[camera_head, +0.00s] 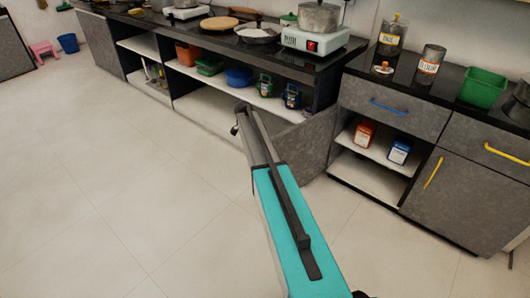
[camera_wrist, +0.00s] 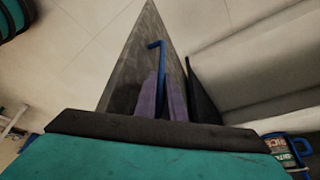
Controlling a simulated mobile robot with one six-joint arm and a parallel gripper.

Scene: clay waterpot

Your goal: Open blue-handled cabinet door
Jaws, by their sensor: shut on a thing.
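The grey cabinet door (camera_head: 308,145) stands swung outward from the low cabinet, so the shelves behind it show. In the wrist view the door (camera_wrist: 128,85) is seen nearly edge-on, with its blue handle (camera_wrist: 161,58) in front of it. My gripper (camera_wrist: 163,98) has its purple fingers on either side of the handle's near part and is shut on it. In the head view my gripper (camera_head: 242,118) is at the end of my teal arm, by the door's outer part. The handle is hidden there.
The opened shelf holds a blue bowl (camera_head: 239,77), a green basket (camera_head: 209,66) and dark blue containers (camera_head: 291,96). A drawer with a blue handle (camera_head: 389,107) and a yellow-handled door (camera_head: 433,173) are at right. The tiled floor (camera_head: 130,190) at left is clear.

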